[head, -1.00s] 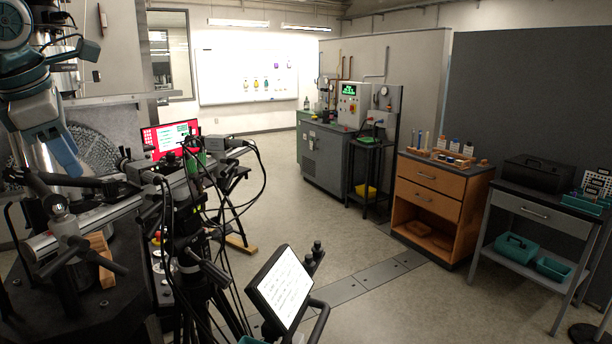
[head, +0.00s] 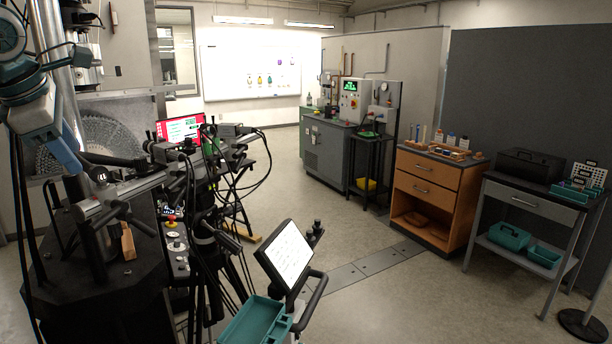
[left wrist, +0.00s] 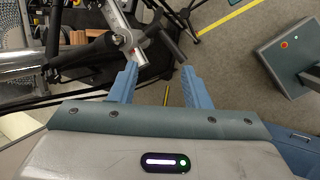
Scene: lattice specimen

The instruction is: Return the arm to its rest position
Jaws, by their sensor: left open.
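My left arm comes in at the upper left of the head view. Its blue-fingered gripper (head: 66,152) points down in front of the testing machine's grey frame. The left wrist view shows the two blue fingers of this gripper (left wrist: 158,82) spread apart, with nothing held between them. Below them are a dark clamp handle and the floor. My right gripper is in neither view.
A black machine base (head: 95,270) with a clamp arm and a wooden block (head: 128,241) stands close at left. Tripod gear and cables (head: 205,215) stand beside it. A tilted screen (head: 284,254) and teal tray (head: 256,322) are near the front. Open floor lies beyond.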

